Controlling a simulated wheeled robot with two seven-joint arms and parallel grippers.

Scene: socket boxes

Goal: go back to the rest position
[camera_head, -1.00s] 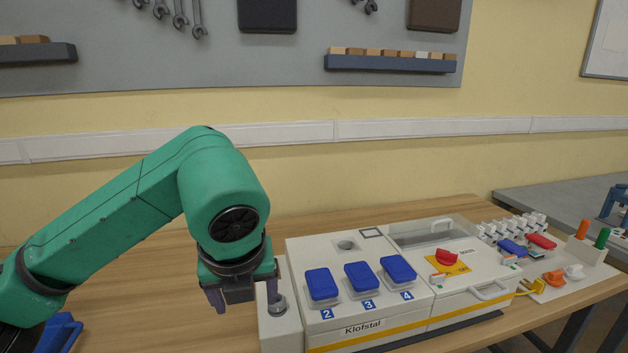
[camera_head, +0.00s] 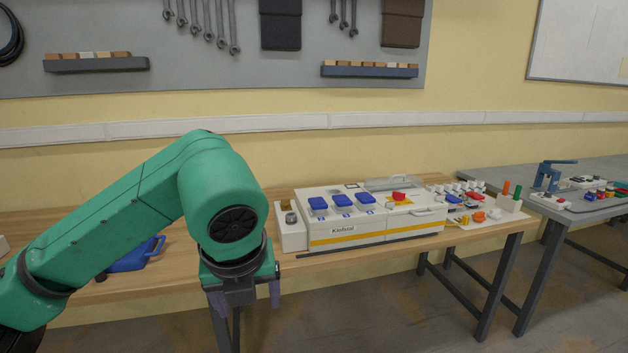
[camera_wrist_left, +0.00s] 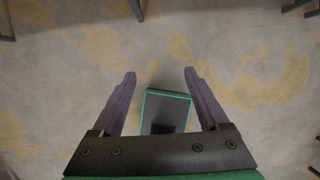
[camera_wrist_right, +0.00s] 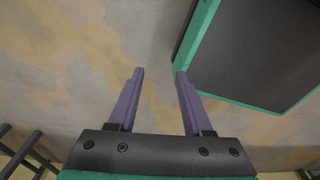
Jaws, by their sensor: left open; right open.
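My left gripper (camera_head: 245,297) hangs pointing down in front of the table's front edge in the head view. Its purple fingers are apart and empty; the left wrist view shows bare floor between and around the fingertips (camera_wrist_left: 160,80). My right gripper is outside the head view. In the right wrist view its fingers (camera_wrist_right: 160,75) are apart with nothing between them, over the floor. The white Klofstal socket box (camera_head: 345,233) stands on the wooden table, to the right of and beyond my left gripper, not touching it.
A blue case (camera_head: 135,262) lies on the table behind my left arm. Orange and green pegs (camera_head: 506,188) and small parts stand right of the box. A grey table (camera_head: 590,212) holds a blue press (camera_head: 548,178). Open floor (camera_head: 390,310) lies in front.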

